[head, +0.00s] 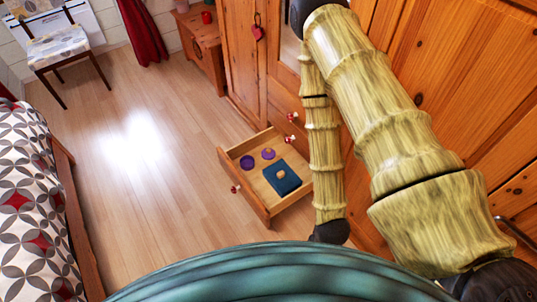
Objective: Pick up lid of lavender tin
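An open wooden drawer (262,215) holds several small things. Toward its back lies a small round purple piece (268,153) with a pale knob-like spot on top; it looks like a lid. Left of it is a darker purple round tin (247,162), apparently open. I cannot tell for sure which of the two the lid of the lavender tin is; the knobbed piece looks most like it. My arm hangs down to the right of the drawer and ends in a dark wrist joint by the teal edge of my body. My gripper's fingers do not show.
A dark blue flat box or book (288,186) with a small tan round thing (281,174) on it lies in the drawer. The wooden wardrobe (245,60) stands behind. A bed (30,215) is at the left, a chair (62,50) at the upper left. The floor between is clear.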

